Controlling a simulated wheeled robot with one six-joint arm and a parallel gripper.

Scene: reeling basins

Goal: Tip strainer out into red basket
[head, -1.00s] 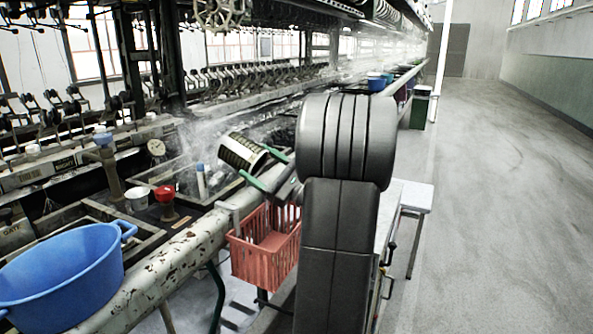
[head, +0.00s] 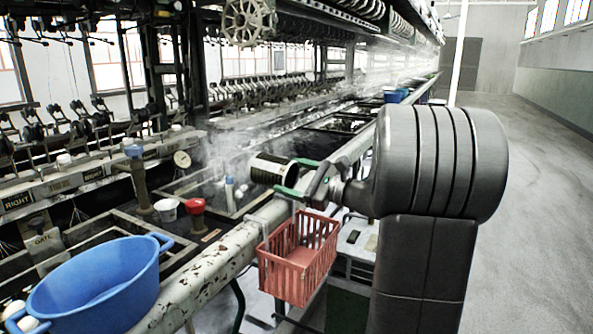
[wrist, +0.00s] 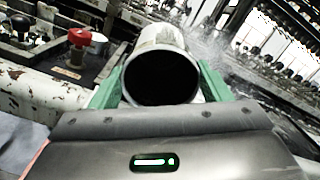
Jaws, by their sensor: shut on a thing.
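My gripper (head: 293,177) has green fingers, shut on the strainer from the right. In the wrist view the strainer (wrist: 162,80) sits between the fingers (wrist: 160,88), its dark round opening facing the camera; its contents cannot be made out. The red basket (head: 290,278) hangs at the front rail, below and slightly right of the strainer. The part of the basket floor that shows looks bare.
A blue tub (head: 95,290) stands at the front left. The peeling pale rail (head: 215,268) runs between the basins and the basket. The aisle floor (head: 540,200) is clear at right.

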